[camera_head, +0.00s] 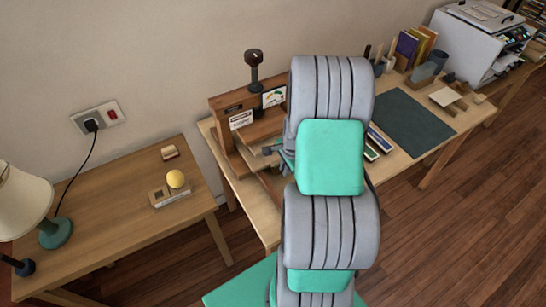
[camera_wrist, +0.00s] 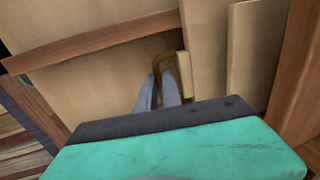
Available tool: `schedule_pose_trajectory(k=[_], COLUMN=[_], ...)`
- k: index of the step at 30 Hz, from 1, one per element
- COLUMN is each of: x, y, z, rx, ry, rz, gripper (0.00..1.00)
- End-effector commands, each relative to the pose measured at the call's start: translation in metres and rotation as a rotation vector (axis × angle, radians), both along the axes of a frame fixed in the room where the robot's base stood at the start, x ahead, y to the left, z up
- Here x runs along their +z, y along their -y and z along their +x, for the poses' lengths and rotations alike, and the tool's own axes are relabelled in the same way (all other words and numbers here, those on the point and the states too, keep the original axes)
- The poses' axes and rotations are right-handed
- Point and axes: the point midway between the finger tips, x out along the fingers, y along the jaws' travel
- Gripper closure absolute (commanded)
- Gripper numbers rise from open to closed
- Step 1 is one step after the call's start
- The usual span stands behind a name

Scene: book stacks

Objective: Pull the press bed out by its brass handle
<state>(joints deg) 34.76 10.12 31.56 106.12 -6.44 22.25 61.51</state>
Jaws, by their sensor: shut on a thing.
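The wooden press (camera_head: 228,107) stands on the middle table, with a sign, a gauge and a black-knobbed lever on top. In the wrist view the brass handle (camera_wrist: 184,68) is a thin bent bar against pale wooden boards (camera_wrist: 205,45). My gripper's grey fingers (camera_wrist: 160,90) are closed together at this handle. In the head view my gripper (camera_head: 272,150) is partly visible at the press opening, and my arm covers the press's right side. The handle cannot be made out there, and how far the bed is out is unclear.
A left table (camera_head: 120,210) holds a lamp (camera_head: 55,232) and a yellow ball (camera_head: 176,178) on a small stand. Right of my arm are a dark mat (camera_head: 410,122), books (camera_head: 408,48) and a grey-white machine (camera_head: 475,45). Wooden floor shows at lower right.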

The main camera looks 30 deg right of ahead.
Motion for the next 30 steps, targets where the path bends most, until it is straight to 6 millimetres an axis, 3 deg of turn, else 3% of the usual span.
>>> schedule_pose_trajectory(k=[30], x=[0.0], y=[-0.005], z=[-0.08], rx=[-0.002], ry=[-0.004], rz=[0.003], gripper=[1.0])
